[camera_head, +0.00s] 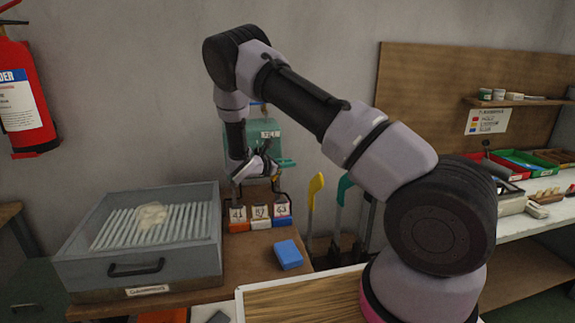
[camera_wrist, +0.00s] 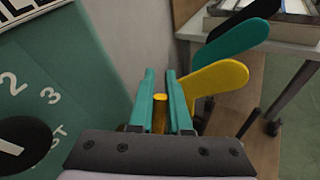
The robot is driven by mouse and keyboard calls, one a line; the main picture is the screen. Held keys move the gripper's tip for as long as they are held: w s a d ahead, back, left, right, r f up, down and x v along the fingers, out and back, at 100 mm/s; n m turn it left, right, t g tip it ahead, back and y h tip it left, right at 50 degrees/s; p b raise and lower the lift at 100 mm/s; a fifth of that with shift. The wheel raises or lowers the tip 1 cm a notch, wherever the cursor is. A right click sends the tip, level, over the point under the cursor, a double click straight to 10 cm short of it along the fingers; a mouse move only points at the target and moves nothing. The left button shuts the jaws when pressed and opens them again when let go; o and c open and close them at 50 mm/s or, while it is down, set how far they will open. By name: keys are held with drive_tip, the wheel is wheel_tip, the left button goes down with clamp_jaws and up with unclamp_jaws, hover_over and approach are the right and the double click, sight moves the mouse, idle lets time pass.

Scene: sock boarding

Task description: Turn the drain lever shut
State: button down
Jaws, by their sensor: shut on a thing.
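My gripper (camera_wrist: 160,76) has two teal fingers, closed around a small yellow, brass-like piece (camera_wrist: 160,112) that stands between them. It looks like the drain lever, though its lower end and mount are hidden. In the head view my gripper (camera_head: 286,162) is in front of the green machine (camera_head: 266,133) against the back wall, and the lever cannot be made out there. In the wrist view the machine's green face (camera_wrist: 60,65), with a numbered dial (camera_wrist: 22,145), is close on the left.
Yellow (camera_head: 316,184) and teal (camera_head: 345,183) paddle-shaped boards stand right of the machine. Numbered bins (camera_head: 260,222) sit below my gripper, with a blue block (camera_head: 288,254) in front. A grey box (camera_head: 140,250) with a slatted rack stands at left.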

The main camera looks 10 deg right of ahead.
wheel_tip(320, 180, down, 8)
drive_tip(key=d+m+g+y, duration=0.1)
drive_tip(key=m+y, duration=0.3)
drive_tip(key=y, duration=0.6)
drive_tip(key=shift+d+g+y, duration=0.25)
drive_tip(key=shift+g+y, duration=0.05)
drive_tip(key=shift+g, duration=0.2)
drive_tip(key=c, duration=1.2)
unclamp_jaws()
drive_tip(key=shift+o, duration=0.2)
drive_tip(key=shift+r, duration=0.1)
